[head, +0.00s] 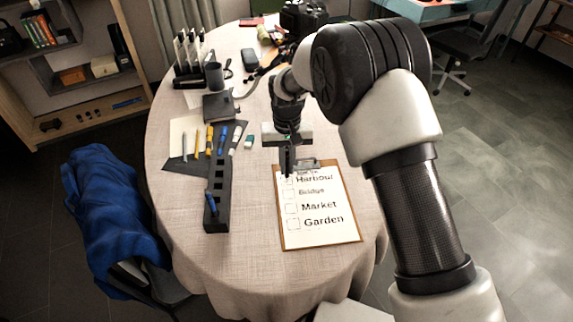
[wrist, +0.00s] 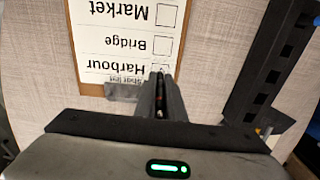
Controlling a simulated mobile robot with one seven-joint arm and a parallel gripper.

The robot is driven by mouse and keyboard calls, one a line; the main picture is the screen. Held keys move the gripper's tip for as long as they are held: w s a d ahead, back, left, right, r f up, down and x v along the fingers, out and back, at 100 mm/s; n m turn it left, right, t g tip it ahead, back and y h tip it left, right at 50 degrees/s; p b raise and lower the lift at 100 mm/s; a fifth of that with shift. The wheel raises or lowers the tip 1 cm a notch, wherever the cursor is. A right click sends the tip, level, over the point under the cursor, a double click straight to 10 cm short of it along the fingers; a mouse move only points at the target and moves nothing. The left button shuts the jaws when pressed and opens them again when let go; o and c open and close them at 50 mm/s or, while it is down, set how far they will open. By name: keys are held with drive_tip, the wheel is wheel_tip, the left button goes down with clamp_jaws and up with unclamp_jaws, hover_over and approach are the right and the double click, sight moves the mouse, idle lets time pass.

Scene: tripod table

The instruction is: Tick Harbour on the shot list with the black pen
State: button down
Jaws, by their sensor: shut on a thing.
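The shot list (head: 325,231) is on a brown clipboard (head: 282,235) lying on the table, with Harbour at the top, then Bridge, Market and Garden, each beside a box. My gripper (head: 287,170) is over the Harbour row near its box. It is shut on the dark pen (wrist: 160,88), whose tip end points at the Harbour box (wrist: 163,68) in the wrist view. The fingers hide most of the pen and part of that box. I cannot tell whether the tip touches the paper or whether a mark is there. The Bridge (wrist: 161,45) and Market boxes look empty.
A black slotted pen rack (head: 217,190) stands left of the clipboard, with a blue pen (head: 211,204) in it. A dark mat with several pens and markers lies beyond it. A dark cup (head: 215,75) and a camera (head: 303,17) are farther back.

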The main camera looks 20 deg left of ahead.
drive_tip(key=shift+w+d, duration=0.15)
drive_tip(key=shift+d, duration=0.15)
idle(0.6)
wheel_tip(320, 180, up, 7)
drive_tip(key=p, duration=0.4)
idle(0.6)
idle(0.4)
